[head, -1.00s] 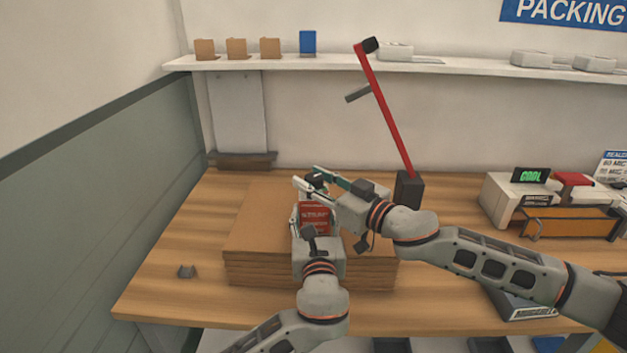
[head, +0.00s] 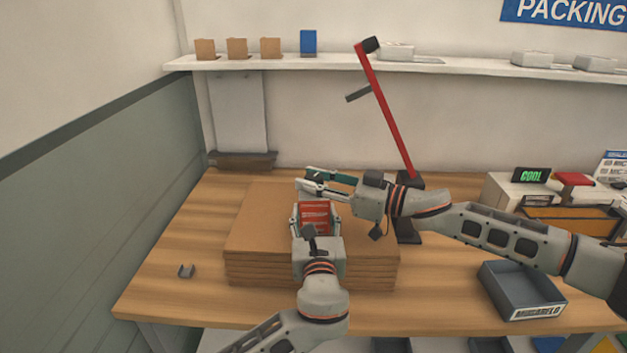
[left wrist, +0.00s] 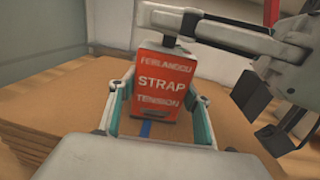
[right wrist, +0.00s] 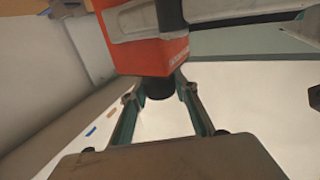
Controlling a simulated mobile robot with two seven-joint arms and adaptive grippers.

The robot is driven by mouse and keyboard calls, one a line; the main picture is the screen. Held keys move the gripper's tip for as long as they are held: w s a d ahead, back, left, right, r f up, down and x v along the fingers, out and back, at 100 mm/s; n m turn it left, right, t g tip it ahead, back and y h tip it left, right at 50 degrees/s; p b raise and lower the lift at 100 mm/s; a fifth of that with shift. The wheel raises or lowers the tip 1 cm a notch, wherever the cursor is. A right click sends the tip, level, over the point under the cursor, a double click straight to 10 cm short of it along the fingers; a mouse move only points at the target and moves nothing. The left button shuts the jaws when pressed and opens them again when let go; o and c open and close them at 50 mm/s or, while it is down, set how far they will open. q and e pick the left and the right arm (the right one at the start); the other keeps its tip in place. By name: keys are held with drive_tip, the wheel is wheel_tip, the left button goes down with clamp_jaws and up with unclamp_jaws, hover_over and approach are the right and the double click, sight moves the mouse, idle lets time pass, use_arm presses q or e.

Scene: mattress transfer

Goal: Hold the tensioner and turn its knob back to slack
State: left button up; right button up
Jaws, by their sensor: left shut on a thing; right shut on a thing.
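The tensioner is a red box (left wrist: 160,85) lettered "STRAP TENSION", standing upright over the cardboard stack (head: 262,225). It also shows in the head view (head: 316,211). My left gripper (head: 316,219) is shut on its body, one finger on each side. My right gripper (head: 311,181) comes in from the right, above and behind the box. In the right wrist view its fingers are closed around the dark knob (right wrist: 158,86) on the tensioner. The knob's turn position cannot be read. A short blue strip (left wrist: 146,129) lies below the box.
A red lever on a dark stand (head: 388,115) rises behind my right arm. A grey tray (head: 520,290) is at the right front, a printer-like machine (head: 508,195) at the right back. The table's left side is mostly clear.

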drive_tip(key=shift+w+n+g+y, duration=0.1)
drive_tip(key=shift+n+g+y, duration=0.3)
drive_tip(key=shift+n+g, duration=0.9)
drive_tip(key=shift+n+g+y, duration=0.4)
drive_tip(key=shift+n+g, duration=0.3)
drive_tip(key=shift+g, duration=1.1)
drive_tip(key=shift+n+g, duration=0.7)
drive_tip(key=shift+g, duration=0.4)
drive_tip(key=o, duration=1.2)
drive_tip(key=shift+c, duration=0.2)
drive_tip(key=d, duration=1.2)
drive_tip(key=shift+w, duration=0.2)
drive_tip(key=shift+c, duration=0.2)
